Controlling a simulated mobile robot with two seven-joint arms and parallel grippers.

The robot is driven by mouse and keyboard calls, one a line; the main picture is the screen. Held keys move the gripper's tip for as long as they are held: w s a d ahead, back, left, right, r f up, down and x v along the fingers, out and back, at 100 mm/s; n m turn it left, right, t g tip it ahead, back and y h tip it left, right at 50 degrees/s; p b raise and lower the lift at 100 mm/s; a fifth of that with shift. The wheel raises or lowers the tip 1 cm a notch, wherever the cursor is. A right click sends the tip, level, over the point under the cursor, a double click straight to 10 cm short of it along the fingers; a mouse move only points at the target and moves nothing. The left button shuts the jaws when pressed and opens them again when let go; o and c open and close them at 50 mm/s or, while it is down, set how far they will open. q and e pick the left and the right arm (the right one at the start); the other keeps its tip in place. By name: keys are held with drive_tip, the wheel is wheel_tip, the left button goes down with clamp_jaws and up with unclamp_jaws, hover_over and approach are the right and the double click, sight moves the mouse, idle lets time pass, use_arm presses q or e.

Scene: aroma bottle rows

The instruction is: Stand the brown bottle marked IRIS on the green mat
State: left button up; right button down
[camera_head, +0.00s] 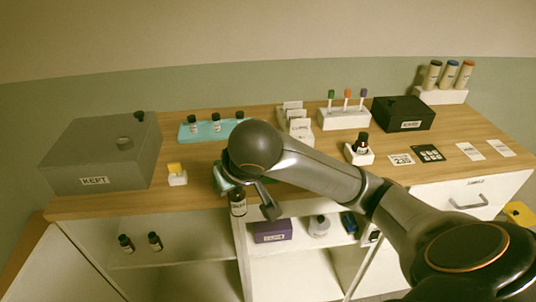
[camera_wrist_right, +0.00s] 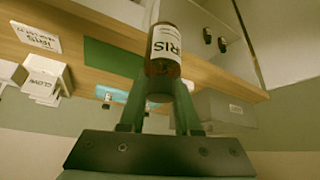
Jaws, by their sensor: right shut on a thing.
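The brown bottle (camera_head: 238,203) is held in my right gripper (camera_head: 252,197), in front of the counter's front edge. In the right wrist view the bottle (camera_wrist_right: 165,62) sits between the two fingers of the gripper (camera_wrist_right: 158,104), and its white label shows the letters RIS, the rest turned out of sight. The green mat (camera_wrist_right: 112,58) lies flat on the wooden counter beside the bottle in that view; the bottle is apart from it. In the head view only a green edge of the mat (camera_head: 221,180) shows, mostly hidden by my right arm. My left gripper is not in view.
A teal tray (camera_head: 184,137) with several dark-capped bottles stands behind the mat area. A grey box marked KEPT (camera_head: 95,160) is at the left, and a small white holder with a yellow top (camera_head: 177,178) beside it. A white stand (camera_head: 362,158) holds another dark bottle.

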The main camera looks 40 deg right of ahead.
wheel_tip(320, 180, up, 7)
drive_tip(key=w+d+m+p, duration=0.2)
drive_tip(key=d, duration=0.1)
drive_tip(key=shift+h, duration=0.4)
drive_tip(key=w+d+f, duration=0.2)
drive_tip(key=w+f, duration=0.1)
drive_tip(key=w, duration=0.1)
drive_tip(key=w+d+f, duration=0.6)
drive_tip(key=w, duration=0.1)
drive_tip(key=shift+w+d, duration=0.15)
drive_tip(key=shift+w, duration=0.2)
drive_tip(key=shift+w+f, duration=0.1)
drive_tip(key=shift+f, duration=1.6)
drive_tip(key=shift+f, duration=0.2)
drive_tip(key=c, duration=0.6)
unclamp_jaws()
